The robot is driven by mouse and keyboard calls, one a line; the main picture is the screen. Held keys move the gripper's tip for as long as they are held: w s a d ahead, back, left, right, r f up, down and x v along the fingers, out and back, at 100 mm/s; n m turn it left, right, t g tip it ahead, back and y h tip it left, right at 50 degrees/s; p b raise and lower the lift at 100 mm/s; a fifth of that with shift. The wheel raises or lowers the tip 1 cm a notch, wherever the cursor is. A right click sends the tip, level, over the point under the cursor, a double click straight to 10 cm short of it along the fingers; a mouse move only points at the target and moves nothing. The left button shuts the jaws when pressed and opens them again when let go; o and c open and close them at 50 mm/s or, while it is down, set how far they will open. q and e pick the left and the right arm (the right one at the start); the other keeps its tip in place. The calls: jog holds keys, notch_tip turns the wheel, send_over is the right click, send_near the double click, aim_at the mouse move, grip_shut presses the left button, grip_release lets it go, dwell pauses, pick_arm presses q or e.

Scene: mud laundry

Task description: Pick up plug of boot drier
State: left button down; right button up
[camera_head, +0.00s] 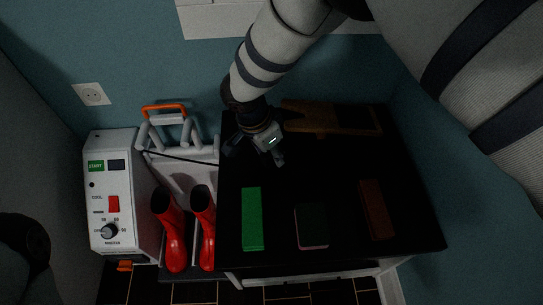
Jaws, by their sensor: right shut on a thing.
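The boot drier (112,190) is a white box with a START label, a red switch and a dial, standing at the left. A rack with red boots (172,228) stands beside it. A thin black cord (185,158) runs from the drier's side across the rack towards the dark tabletop. My right gripper (257,155) comes down from above over the tabletop's back left part. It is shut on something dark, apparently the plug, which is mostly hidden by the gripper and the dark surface. My left gripper does not show.
The black tabletop (335,190) carries a green block (252,218), a dark pink-edged block (312,226), a brown block (377,209) and a wooden piece (335,118) at the back. A white wall socket (91,94) is on the blue wall at upper left.

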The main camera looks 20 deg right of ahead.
jog(key=s+a+r+p, duration=0.2)
jog(key=s+a+r, duration=0.4)
jog(key=s+r, duration=0.4)
jog(key=shift+s+a, duration=0.2)
jog(key=shift+s, duration=1.05)
